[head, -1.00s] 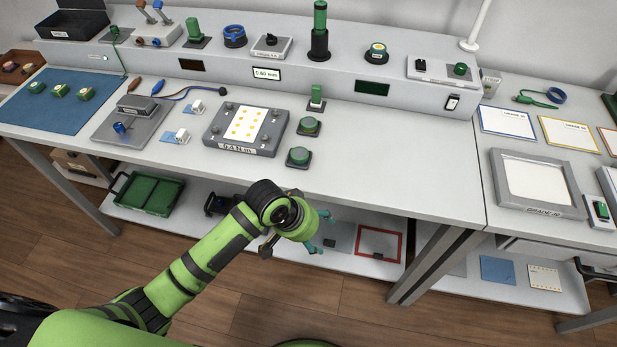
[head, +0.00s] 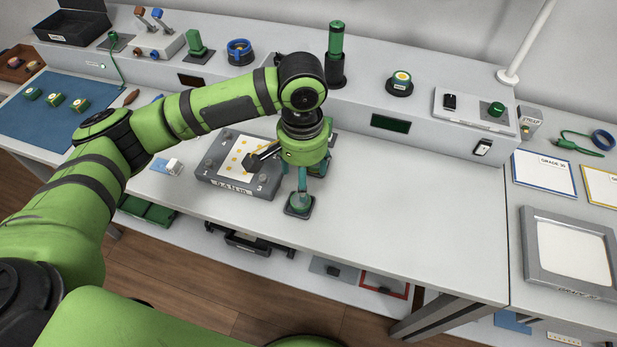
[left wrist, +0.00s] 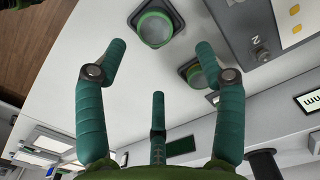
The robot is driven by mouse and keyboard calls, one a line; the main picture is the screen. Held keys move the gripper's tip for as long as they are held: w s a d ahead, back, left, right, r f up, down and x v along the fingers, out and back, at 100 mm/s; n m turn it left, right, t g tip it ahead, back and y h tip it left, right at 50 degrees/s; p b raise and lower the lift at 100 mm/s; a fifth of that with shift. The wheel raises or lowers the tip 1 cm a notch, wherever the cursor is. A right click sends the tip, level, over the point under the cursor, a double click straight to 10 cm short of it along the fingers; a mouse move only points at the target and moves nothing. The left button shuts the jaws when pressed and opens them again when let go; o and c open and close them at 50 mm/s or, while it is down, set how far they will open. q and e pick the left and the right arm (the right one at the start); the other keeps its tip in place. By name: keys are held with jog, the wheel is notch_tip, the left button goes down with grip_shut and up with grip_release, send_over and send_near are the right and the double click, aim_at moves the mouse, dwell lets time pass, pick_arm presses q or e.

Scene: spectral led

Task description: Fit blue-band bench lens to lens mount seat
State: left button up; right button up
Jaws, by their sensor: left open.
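A round piece with a blue band (head: 239,50) sits on the raised back shelf in the head view; I cannot tell for sure whether it is the bench lens. Two round green-rimmed pieces on dark square bases stand on the bench. The front one (head: 299,203) lies just under my left gripper (head: 304,186), partly hidden by its fingers. In the left wrist view both show, one at the top (left wrist: 155,27) and one right of centre (left wrist: 194,72). The teal fingers (left wrist: 160,65) are spread and empty. I cannot tell which piece is the lens mount seat.
A grey plate with a yellow-dotted sheet (head: 240,187) is left of my gripper. A green cylinder (head: 335,40) stands upright on the back shelf, right of my wrist. The bench to the right is clear up to a grey frame (head: 570,255).

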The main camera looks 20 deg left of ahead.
pick_arm(q)
jog(key=shift+s+f, duration=0.2)
jog(key=shift+s, duration=0.05)
jog(key=shift+s+a+f+p, duration=0.1)
jog(key=shift+s+f+p, duration=0.25)
jog(key=shift+s+f, duration=0.3)
jog(key=shift+a+f+p, duration=0.2)
jog(key=shift+f+p, duration=0.15)
jog(key=shift+f, duration=0.9)
notch_tip(320, 180, down, 2)
jog(key=shift+w, duration=0.1)
jog(key=shift+d, duration=0.1)
jog(key=c, duration=1)
pick_arm(e)
jog(key=shift+g, duration=0.3)
jog(key=shift+s+a+r, duration=0.1)
jog(key=shift+s+r, duration=0.1)
jog(key=shift+s, duration=0.6)
jog(key=shift+s+d+r, duration=0.1)
jog(key=shift+s+r, duration=0.15)
jog(key=shift+s, duration=0.55)
jog(key=shift+s+a+r, duration=0.1)
jog(key=shift+s+r, duration=0.1)
jog(key=shift+s, duration=0.6)
